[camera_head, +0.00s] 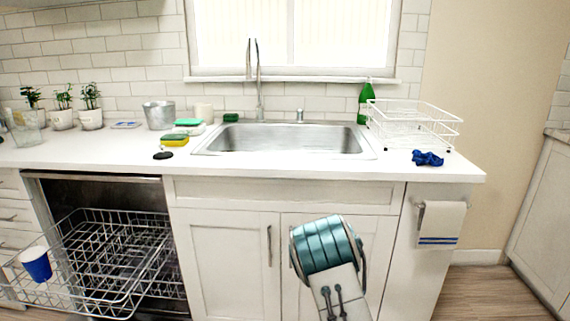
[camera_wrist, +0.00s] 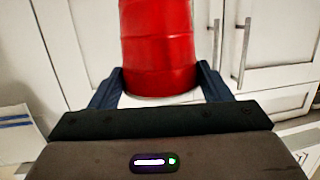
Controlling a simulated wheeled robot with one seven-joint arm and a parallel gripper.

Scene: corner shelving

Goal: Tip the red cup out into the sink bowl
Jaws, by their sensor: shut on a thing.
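The red cup (camera_wrist: 158,45) shows in the wrist view, held between the two dark fingers of my gripper (camera_wrist: 160,88), which is shut on it. Its far end runs out of the top of that view, and I cannot see into it. White cabinet doors are behind it. In the head view the cup is hidden, and my arm shows in front of the cabinet below the counter. The steel sink bowl (camera_head: 290,140) is set in the counter, above and beyond my arm. It looks empty.
A tall faucet (camera_head: 258,85) stands behind the sink. A white wire rack (camera_head: 415,122), a green bottle (camera_head: 366,102) and a blue cloth (camera_head: 427,158) are on the right. Sponges (camera_head: 174,139) lie left. The open dishwasher's wire basket (camera_head: 110,250) holds a blue cup (camera_head: 36,264).

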